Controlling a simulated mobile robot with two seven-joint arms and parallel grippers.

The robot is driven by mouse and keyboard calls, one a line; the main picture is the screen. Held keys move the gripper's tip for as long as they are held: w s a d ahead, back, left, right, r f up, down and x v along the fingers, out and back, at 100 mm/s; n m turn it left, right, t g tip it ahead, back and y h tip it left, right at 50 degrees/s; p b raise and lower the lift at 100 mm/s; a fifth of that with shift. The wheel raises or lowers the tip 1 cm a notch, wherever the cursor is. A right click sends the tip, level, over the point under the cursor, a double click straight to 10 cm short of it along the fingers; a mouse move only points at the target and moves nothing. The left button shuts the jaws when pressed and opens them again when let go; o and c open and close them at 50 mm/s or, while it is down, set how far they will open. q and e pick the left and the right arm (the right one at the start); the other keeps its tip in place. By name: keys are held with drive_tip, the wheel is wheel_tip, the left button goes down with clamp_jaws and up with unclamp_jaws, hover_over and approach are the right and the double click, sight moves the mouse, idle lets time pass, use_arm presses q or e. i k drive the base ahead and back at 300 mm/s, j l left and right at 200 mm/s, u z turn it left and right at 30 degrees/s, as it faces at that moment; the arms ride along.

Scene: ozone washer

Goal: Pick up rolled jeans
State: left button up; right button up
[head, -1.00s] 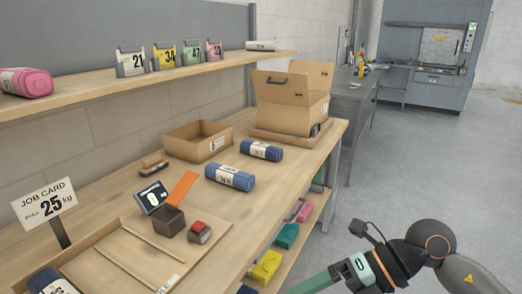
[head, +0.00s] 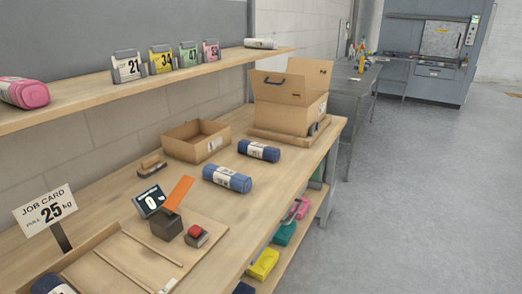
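Two rolled blue jeans with pale paper bands lie on the wooden table. The nearer roll (head: 227,179) is in the middle of the table, and the farther roll (head: 259,151) lies behind it to the right. A third banded blue roll (head: 52,284) shows partly at the lower left, inside a low wooden tray (head: 92,240), cut off by the picture edge. Neither of my grippers is in the head view now.
A small open carton (head: 197,141) and a large open box (head: 290,97) stand at the back. A scale display reading 0 (head: 150,201), a dark block (head: 165,223) and a job card sign (head: 46,210) stand nearer. A shelf (head: 130,90) runs above. Floor at right is clear.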

sight(264, 152)
drive_tip(key=i+l, duration=0.25)
drive_tip(key=l, duration=0.15)
drive_tip(key=i+l, duration=0.25)
drive_tip(key=l, duration=0.2)
drive_tip(key=i+l, duration=0.25)
drive_tip(key=l, duration=0.15)
drive_tip(key=i+l, duration=0.25)
drive_tip(key=l, duration=0.2)
drive_tip(key=i+l, duration=0.25)
drive_tip(key=l, duration=0.15)
drive_tip(key=i+l, duration=0.25)
drive_tip(key=l, duration=0.15)
drive_tip(key=u, duration=0.45)
drive_tip(key=l+u, duration=0.15)
drive_tip(key=u, duration=0.25)
drive_tip(key=l+u, duration=0.1)
drive_tip(key=u, duration=0.35)
drive_tip(key=i+l, duration=0.05)
